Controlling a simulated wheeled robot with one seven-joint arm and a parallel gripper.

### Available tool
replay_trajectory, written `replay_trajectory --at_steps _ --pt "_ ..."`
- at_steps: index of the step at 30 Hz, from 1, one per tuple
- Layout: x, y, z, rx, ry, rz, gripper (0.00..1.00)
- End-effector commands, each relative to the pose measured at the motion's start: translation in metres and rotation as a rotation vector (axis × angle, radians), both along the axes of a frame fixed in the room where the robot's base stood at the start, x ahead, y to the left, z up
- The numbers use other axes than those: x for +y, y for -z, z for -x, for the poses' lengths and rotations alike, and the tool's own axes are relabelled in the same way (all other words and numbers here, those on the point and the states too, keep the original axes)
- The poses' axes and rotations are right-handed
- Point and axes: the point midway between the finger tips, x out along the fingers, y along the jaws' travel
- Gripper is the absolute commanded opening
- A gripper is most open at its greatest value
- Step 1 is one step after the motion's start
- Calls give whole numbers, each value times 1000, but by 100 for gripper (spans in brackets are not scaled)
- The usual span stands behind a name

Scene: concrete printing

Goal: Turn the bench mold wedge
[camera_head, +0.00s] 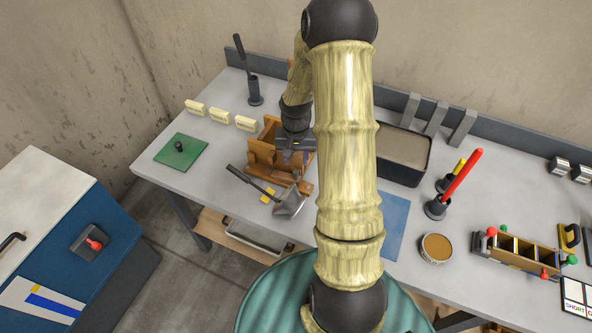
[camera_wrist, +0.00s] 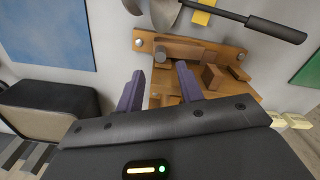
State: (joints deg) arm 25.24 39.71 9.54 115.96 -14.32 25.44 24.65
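The wooden bench mold (camera_head: 262,158) stands on the grey bench, left of my arm. In the wrist view its base board (camera_wrist: 215,57) is bolted down, with a short wooden bar (camera_wrist: 180,53) and small blocks (camera_wrist: 212,77) on it. I cannot tell for sure which piece is the wedge. My gripper (camera_head: 293,158) is over the right part of the mold. In the wrist view my gripper (camera_wrist: 160,70) has its two purple fingers apart, pointing at the mold near the bar, with nothing clearly held between them. Its body hides the mold's near part.
A metal scoop (camera_head: 288,203) with a dark handle and a yellow block (camera_head: 268,195) lie at the mold's front. A green mat (camera_head: 181,152) and cream blocks (camera_head: 220,116) are left. A black tray (camera_head: 405,155) and blue mat (camera_head: 393,222) are right.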

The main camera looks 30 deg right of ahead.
Motion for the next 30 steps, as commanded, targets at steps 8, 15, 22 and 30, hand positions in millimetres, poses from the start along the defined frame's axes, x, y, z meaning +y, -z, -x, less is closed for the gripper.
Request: replay_trajectory --at_steps 8,15,22,30 --pt "1 43 1 3 0 -1 37" --pt "1 69 0 1 -1 0 37" --pt "0 72 0 0 0 0 37" --pt "0 72 0 0 0 0 6"
